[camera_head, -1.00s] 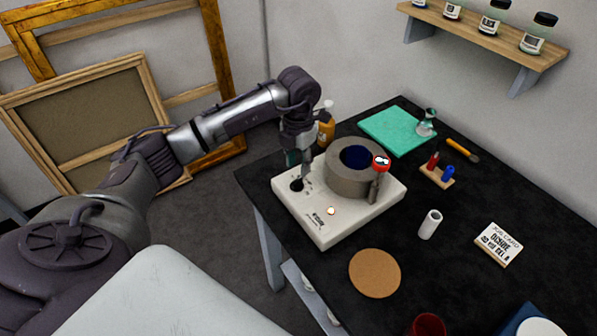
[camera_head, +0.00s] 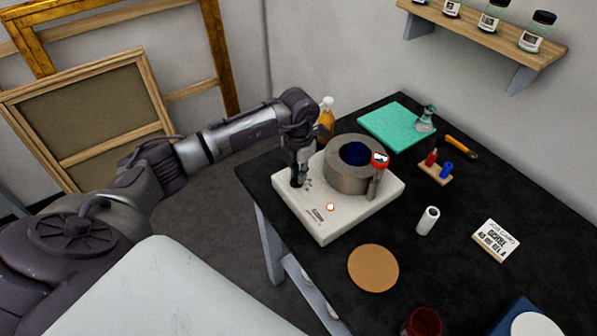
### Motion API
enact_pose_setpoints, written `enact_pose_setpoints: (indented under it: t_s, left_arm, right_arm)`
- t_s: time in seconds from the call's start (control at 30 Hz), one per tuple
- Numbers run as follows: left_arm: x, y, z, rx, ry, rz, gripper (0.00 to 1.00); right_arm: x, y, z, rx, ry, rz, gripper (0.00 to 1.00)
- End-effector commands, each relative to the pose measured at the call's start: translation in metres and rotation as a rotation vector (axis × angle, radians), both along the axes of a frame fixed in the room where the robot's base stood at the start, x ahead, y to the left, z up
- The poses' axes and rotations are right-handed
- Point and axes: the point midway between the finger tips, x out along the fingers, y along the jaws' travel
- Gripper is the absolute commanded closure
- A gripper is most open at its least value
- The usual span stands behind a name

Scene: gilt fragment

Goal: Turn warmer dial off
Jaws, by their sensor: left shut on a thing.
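The warmer has a white base (camera_head: 323,224) on the black table, with a round grey metal pot holder (camera_head: 347,179) on top and a dark blue inside. A small orange-lit spot (camera_head: 330,207) shows on the base's front. My left gripper (camera_head: 297,183) points down at the left corner of the base, where the dark dial is. It is shut on the dial, which the fingers mostly hide. The printed marks beside it are too small to read. My right gripper is not in view.
A red-topped thermometer (camera_head: 380,160) stands at the pot's right. An amber bottle (camera_head: 326,121) stands behind the warmer. A teal mat (camera_head: 396,126) lies behind.

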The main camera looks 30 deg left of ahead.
Motion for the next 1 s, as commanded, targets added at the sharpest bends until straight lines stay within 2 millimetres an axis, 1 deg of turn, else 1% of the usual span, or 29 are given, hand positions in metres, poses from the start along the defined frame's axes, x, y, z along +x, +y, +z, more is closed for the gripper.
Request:
enact_pose_setpoints:
  t_s: [0.27, 0.47, 0.67, 1.0]
  left_arm:
    - [0.000, 0.000, 0.000, 0.000, -0.001, 0.015, 1.00]
    - [0.001, 0.001, 0.000, 0.001, -0.002, 0.089, 1.00]
    - [0.001, 0.003, 0.000, 0.001, -0.002, 0.236, 1.00]
    - [0.000, 0.005, 0.001, 0.000, -0.002, 0.555, 1.00]
  right_arm:
    - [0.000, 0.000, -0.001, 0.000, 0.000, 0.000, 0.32]
    - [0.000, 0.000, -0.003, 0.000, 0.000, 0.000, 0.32]
    - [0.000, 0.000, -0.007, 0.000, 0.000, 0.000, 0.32]
    - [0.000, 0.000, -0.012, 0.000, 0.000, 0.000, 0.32]
